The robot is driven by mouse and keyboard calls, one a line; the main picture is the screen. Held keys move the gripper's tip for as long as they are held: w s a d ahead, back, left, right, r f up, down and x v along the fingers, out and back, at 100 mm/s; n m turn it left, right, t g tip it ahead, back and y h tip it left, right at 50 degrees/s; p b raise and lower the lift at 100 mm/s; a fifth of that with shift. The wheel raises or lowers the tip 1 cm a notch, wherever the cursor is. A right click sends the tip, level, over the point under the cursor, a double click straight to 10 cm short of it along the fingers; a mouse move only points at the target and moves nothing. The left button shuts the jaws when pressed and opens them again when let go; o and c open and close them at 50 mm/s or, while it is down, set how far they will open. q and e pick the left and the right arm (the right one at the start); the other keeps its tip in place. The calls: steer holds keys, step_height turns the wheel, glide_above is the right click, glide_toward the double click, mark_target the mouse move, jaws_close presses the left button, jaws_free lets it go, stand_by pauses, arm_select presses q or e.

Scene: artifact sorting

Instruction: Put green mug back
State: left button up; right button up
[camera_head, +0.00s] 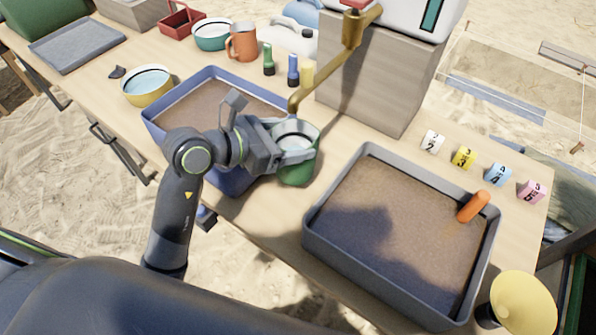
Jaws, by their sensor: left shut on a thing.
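The green mug (297,168) is near the middle of the head view, between the blue tray and the grey tray. Its upper part looks pale inside. My left gripper (297,152) is shut on the mug near its rim, reaching in from the left. The gripper's fingers and the mug's far side are partly hidden, and I cannot tell whether the mug touches the table. My right gripper is not in view.
A blue tray (155,124) and a grey tray (313,222) hold brown sand; an orange object (473,206) lies in the grey one. A brass spout (330,80) hangs close behind the mug. Numbered blocks (463,157) line the right.

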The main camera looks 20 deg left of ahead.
arm_select(q)
steer(key=f, duration=0.3)
steer(key=shift+s, duration=0.2)
steer(key=shift+w+f+b, duration=0.1)
steer(key=shift+f+b, duration=0.5)
steer(key=shift+f, duration=1.6)
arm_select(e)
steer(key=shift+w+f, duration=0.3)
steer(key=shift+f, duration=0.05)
arm_select(q)
steer(key=shift+f, duration=0.15)
steer(key=o, duration=1.2)
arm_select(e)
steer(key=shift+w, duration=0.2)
